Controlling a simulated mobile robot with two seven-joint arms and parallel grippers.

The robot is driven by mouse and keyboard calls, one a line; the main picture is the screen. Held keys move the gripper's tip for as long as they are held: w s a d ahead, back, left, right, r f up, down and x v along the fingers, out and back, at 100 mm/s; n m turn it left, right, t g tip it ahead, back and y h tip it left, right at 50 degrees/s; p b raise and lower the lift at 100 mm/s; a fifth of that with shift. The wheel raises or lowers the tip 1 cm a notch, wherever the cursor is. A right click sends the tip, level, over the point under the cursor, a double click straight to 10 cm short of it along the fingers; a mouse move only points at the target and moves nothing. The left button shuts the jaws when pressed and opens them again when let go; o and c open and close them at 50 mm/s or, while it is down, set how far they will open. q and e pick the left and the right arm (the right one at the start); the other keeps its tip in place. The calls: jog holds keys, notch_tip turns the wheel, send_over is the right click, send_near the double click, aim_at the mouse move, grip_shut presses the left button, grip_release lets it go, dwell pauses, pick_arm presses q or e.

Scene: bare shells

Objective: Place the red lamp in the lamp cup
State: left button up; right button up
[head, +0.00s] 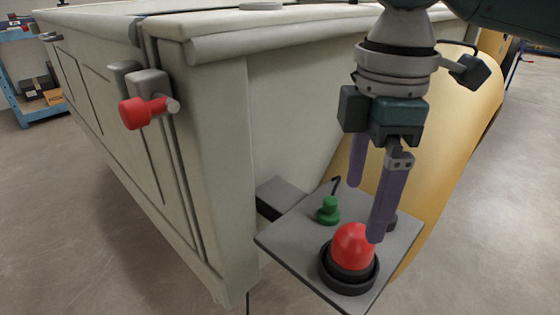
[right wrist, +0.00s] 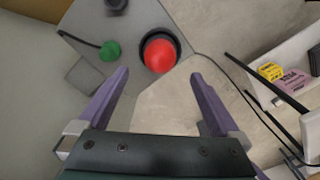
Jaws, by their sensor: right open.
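The red lamp (head: 352,245) is a dome with a dark base. It sits upright in the black ring-shaped lamp cup (head: 347,286), at the near corner of a grey plate. Both also show in the right wrist view, the lamp (right wrist: 159,56) inside the dark rim of the cup (right wrist: 177,42). My right gripper (head: 366,213) points down with its two purple fingers apart. One fingertip overlaps the lamp's upper right edge in the head view; I cannot tell whether it touches. In the right wrist view, nothing is between the fingers (right wrist: 159,73). My left gripper is not seen.
The grey plate (head: 290,235) also carries a green knob (head: 328,211) and a dark piece partly behind a finger. A large pale cabinet (head: 215,140) with a red-ended handle (head: 140,112) stands left. A yellow curved panel (head: 455,140) is behind the arm. An open box (right wrist: 285,70) lies right.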

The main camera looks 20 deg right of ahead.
jog(key=s+a+f+m+t+y, duration=0.2)
jog(key=s+a+f+m+y, duration=0.15)
jog(key=s+a, duration=0.6)
jog(key=s+d+f+m+t+h, duration=0.1)
jog(key=s+d+m+h, duration=0.2)
jog(key=s+d+m, duration=0.3)
jog(key=shift+s+d+f+m+t+p, duration=0.2)
jog(key=shift+s+f+m+t+p, duration=0.15)
jog(key=shift+m, duration=0.7)
